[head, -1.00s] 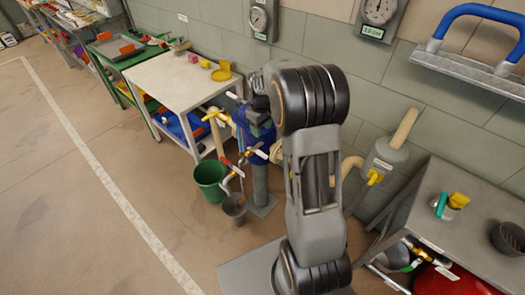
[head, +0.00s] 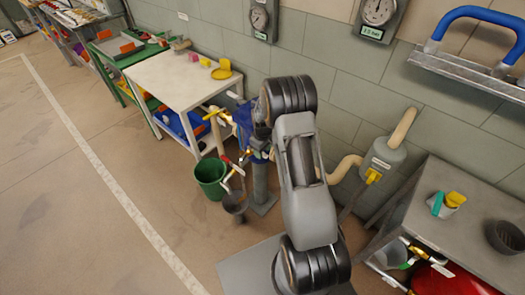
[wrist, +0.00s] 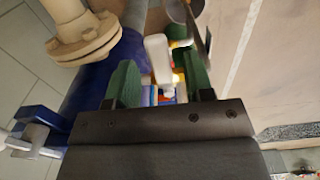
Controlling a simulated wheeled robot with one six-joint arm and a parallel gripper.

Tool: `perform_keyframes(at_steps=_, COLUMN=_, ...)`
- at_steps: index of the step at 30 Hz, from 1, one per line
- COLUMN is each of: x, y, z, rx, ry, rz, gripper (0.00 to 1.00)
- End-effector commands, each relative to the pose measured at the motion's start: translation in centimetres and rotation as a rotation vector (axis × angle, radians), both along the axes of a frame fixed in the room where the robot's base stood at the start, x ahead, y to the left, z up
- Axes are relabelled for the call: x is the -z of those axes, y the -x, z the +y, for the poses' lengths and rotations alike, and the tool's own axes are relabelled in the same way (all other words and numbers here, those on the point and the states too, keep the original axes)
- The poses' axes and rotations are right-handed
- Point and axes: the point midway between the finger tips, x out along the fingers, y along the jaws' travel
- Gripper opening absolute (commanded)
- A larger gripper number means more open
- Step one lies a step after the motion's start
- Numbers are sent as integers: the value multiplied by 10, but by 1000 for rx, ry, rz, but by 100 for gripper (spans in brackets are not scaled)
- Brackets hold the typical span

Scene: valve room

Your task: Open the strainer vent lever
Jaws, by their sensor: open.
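My gripper (wrist: 160,78) is open in the wrist view, its two green fingers apart. A white lever handle (wrist: 157,55) shows between the fingers, with a gap on each side; I see no grip on it. A blue pipe body (wrist: 90,80) with a cream flange (wrist: 85,38) lies to the left. No label tells which lever is the strainer vent.
A white-topped table (head: 180,82) is behind left, a grey bench (head: 460,225) at right. A grey valve box (head: 383,157) is on the wall side. The floor at left is clear.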

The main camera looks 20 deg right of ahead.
Motion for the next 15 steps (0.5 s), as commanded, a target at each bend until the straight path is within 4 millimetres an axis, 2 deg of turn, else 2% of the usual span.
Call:
perform_keyframes(at_steps=4, x=7, y=0, z=0, rx=0, ry=0, rz=1, gripper=48)
perform_keyframes(at_steps=13, x=8, y=0, z=0, rx=0, ry=0, rz=0, gripper=48)
perform_keyframes(at_steps=15, x=8, y=0, z=0, rx=0, ry=0, rz=0, gripper=43)
